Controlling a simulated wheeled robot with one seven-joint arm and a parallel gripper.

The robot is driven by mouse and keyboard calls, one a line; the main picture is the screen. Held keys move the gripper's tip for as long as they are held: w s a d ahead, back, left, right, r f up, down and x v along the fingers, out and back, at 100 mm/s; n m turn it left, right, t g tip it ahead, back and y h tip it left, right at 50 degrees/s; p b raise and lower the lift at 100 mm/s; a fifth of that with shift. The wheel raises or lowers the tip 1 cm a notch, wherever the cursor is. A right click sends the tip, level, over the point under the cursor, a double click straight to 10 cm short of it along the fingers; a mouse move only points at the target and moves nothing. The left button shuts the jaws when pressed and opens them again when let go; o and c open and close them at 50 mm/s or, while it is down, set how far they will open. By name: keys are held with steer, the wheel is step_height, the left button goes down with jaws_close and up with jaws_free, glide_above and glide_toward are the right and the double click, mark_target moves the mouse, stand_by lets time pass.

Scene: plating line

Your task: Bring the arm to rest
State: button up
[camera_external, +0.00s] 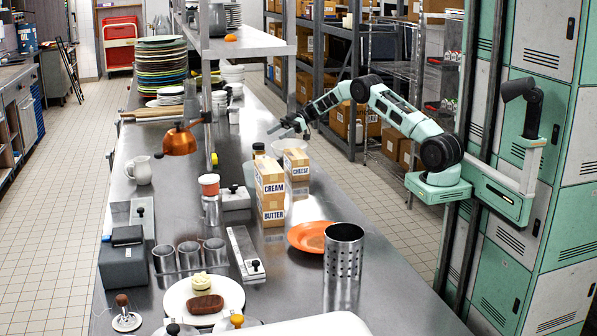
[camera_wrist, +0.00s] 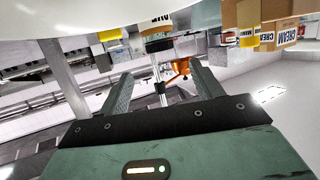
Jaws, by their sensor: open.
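My arm reaches left from its column over the steel counter (camera_external: 380,285). My gripper (camera_external: 277,127) is above the counter's right side, near the stacked boxes, with its fingers apart. In the wrist view my gripper (camera_wrist: 160,85) shows two spread fingers with nothing held between them. That view is tilted, and a pale curved surface fills its upper left.
Boxes marked cream (camera_external: 270,173), butter (camera_external: 271,212) and cheese (camera_external: 296,162) stand below my gripper. An orange plate (camera_external: 309,236), a perforated steel cylinder (camera_external: 343,255) and a white plate with food (camera_external: 183,297) are nearer.

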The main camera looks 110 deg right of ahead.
steer(key=shift+v, duration=0.8)
